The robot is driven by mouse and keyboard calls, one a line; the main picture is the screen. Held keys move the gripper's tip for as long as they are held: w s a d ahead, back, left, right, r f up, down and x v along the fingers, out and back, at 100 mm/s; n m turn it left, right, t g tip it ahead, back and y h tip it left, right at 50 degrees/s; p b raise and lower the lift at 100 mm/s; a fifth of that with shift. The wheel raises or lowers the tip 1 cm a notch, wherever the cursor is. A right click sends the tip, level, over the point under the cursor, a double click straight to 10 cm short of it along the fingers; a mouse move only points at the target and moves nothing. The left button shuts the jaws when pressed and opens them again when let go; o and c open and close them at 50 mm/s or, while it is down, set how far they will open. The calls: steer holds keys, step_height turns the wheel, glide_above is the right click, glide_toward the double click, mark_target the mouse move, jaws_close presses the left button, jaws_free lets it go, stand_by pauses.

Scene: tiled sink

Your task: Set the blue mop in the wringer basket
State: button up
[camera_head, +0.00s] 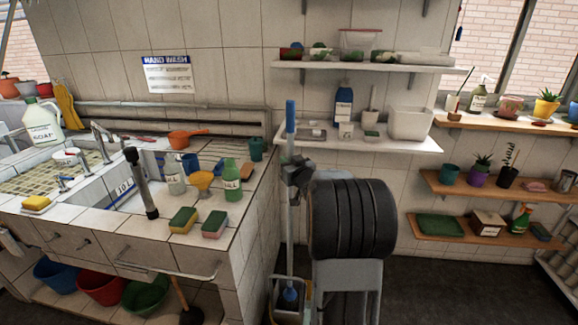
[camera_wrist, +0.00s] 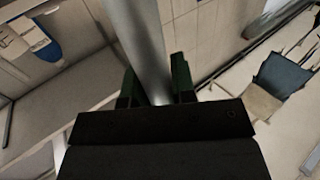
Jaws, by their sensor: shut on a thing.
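The blue mop shows in the camera_head view as a pale upright pole (camera_head: 290,228) with a blue top end (camera_head: 290,117). My gripper (camera_head: 297,172) is shut on the pole below the blue part. In the camera_wrist view the grey pole (camera_wrist: 150,50) runs between the two dark green fingers (camera_wrist: 158,92). A small blue piece (camera_head: 290,294) shows low down in line with the pole, at a pale, yellow-edged container (camera_head: 287,315). I cannot tell whether the blue piece is the mop head, or whether this container holds the wringer basket. The lower part is cut off and partly hidden.
The tiled sink counter (camera_head: 258,185) stands close on the left, with sponges and bottles near its edge. A wall shelf (camera_head: 400,143) with a blue bottle (camera_head: 343,105) and a white tub (camera_head: 410,123) is behind my arm. Dark floor (camera_head: 430,265) is open at the right.

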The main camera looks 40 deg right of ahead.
steer(key=shift+f, duration=0.15)
steer(key=shift+f, duration=0.2)
steer(key=o, duration=0.9)
